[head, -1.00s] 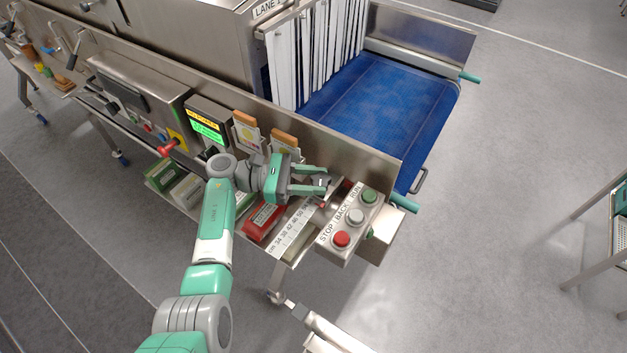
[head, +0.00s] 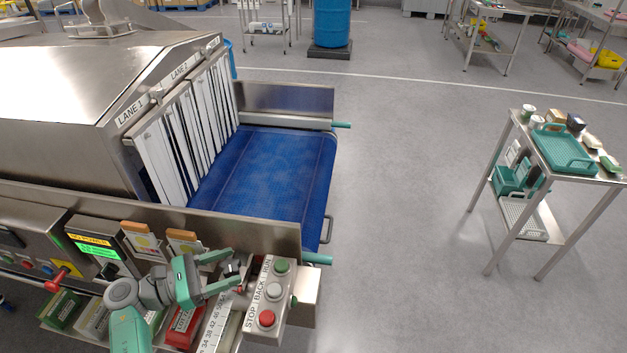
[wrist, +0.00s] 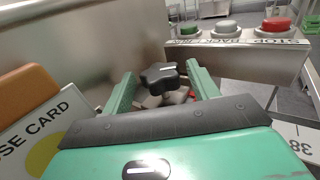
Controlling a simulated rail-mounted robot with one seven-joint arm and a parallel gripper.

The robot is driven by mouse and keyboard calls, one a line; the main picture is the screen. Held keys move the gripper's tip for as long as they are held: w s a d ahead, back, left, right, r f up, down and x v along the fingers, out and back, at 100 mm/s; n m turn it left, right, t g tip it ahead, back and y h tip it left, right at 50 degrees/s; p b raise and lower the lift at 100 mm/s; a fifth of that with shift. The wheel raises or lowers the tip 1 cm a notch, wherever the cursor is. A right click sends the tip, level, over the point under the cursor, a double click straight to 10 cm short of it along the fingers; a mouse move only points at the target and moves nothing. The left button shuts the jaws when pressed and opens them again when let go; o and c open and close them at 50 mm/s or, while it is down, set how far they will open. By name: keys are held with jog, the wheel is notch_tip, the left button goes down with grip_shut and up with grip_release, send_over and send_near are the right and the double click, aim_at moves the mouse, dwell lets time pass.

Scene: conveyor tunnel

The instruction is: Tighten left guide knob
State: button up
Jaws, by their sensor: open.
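The guide knob is a small black lobed knob with a white line on its top. In the wrist view the knob (wrist: 162,78) stands between the green fingers of my gripper (wrist: 161,84), with gaps visible on both sides. In the head view the knob (head: 232,269) is small and partly hidden by my gripper (head: 235,271). My gripper is open, its fingers pointing right toward the button box. Whether the fingertips reach fully around the knob is hard to tell.
A button box (head: 250,318) with green, grey and red buttons stands right of the knob. A number scale (head: 213,328) runs below my gripper. A steel side wall (head: 265,238) and the blue belt (head: 265,175) lie behind. Cards in holders (head: 140,240) stand left.

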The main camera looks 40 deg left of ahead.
jog(key=shift+s+d+r+n+t+y+p, duration=0.15)
jog(key=shift+r+n+y+p, duration=0.1)
jog(key=shift+n+y+p, duration=0.2)
jog(key=shift+d+r+n+t+y+p, duration=0.15)
jog(key=shift+r+n+y+p, duration=0.15)
jog(key=shift+y, duration=0.25)
jog(key=n+y+p, duration=0.1)
jog(key=y, duration=0.1)
jog(key=n+y+p, duration=0.1)
jog(key=y, duration=0.1)
jog(key=n+y+p, duration=0.1)
jog(key=n+y, duration=0.1)
jog(key=shift+d+f+t, duration=0.25)
jog(key=shift+t, duration=0.05)
jog(key=s, duration=0.8)
jog(key=w+d+r+m+p, duration=0.2)
jog(key=w+d+r+m, duration=0.3)
jog(key=w+r+m, duration=0.2)
jog(key=w+d+r+m+g+h+p, duration=0.1)
jog(key=w+d+r+m, duration=0.4)
jog(key=r, duration=0.6)
jog(key=w+d+r+m+p, duration=0.3)
jog(key=w+d+r+m, duration=0.3)
jog(key=w+r+m, duration=0.3)
jog(key=shift+w+r+g, duration=0.3)
jog(key=shift+w, duration=0.85)
